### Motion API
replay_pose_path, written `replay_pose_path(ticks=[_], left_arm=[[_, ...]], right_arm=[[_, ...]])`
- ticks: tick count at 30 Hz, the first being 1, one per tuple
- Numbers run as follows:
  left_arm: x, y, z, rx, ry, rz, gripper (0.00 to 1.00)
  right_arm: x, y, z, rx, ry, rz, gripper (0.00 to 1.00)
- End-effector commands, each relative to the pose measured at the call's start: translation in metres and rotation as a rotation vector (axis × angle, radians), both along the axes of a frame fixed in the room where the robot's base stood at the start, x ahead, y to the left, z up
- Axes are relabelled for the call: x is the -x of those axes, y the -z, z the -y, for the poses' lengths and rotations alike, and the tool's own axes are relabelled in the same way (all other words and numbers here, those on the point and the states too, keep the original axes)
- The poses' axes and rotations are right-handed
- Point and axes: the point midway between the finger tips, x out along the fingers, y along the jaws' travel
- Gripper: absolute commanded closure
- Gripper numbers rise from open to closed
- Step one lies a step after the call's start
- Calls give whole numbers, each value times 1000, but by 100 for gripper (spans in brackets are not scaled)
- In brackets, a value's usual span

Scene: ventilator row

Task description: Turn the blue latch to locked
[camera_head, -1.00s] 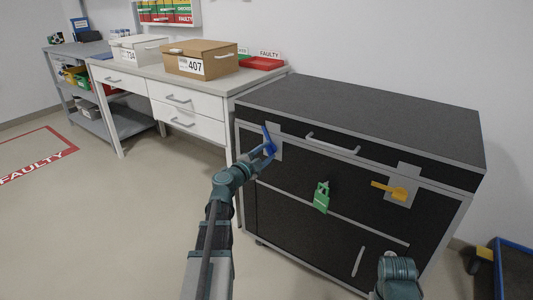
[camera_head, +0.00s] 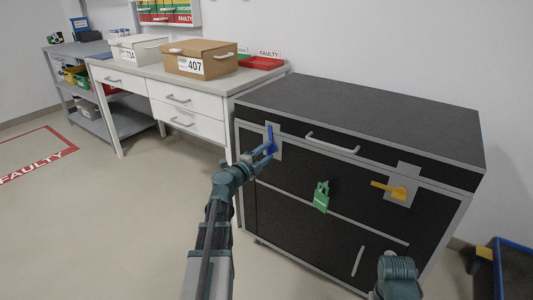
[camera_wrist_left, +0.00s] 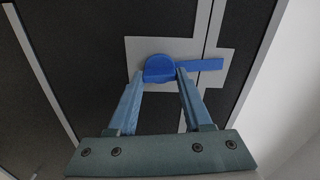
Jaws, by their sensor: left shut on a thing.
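The blue latch (camera_head: 270,136) is on a grey plate at the upper left of the black cabinet's front. Its lever stands about upright in the head view. In the left wrist view the latch has a rounded blue knob (camera_wrist_left: 160,66) with a flat blue bar (camera_wrist_left: 205,65) reaching right across the grey plate. My left gripper (camera_head: 266,151) is at the latch, shut on the knob, with one finger on each side of it. The fingers hide part of the latch in the head view. Part of my right arm shows at the bottom right, but its fingers do not.
The black cabinet (camera_head: 350,110) also carries a yellow latch (camera_head: 397,192), a green tag or padlock (camera_head: 321,197) and a grey handle (camera_head: 333,145). A white desk (camera_head: 140,82) with boxes stands to the left. A blue-edged bin (camera_head: 515,270) is at the lower right.

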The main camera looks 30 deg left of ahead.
Motion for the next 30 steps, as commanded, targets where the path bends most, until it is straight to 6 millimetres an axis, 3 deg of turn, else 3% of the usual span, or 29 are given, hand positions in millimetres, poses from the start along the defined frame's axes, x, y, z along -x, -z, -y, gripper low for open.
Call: replay_pose_path(ticks=[6, 7, 11, 22, 26, 30], left_arm=[[1, 1, 1, -2, 1, -2, 100], [1, 1, 1, -2, 1, -2, 45], [1, 1, 1, -1, 1, -2, 21], [6, 0, 0, 1, -1, -1, 20], [25, 0, 0, 1, -1, -1, 20], [56, 0, -2, 1, -3, -1, 20]], right_arm=[[0, 0, 0, 0, 0, 0, 50], [0, 0, 0, 0, 0, 0, 50], [0, 0, 0, 0, 0, 0, 50], [0, 0, 0, 0, 0, 0, 50], [0, 0, 0, 0, 0, 0, 50], [0, 0, 0, 0, 0, 0, 50]])
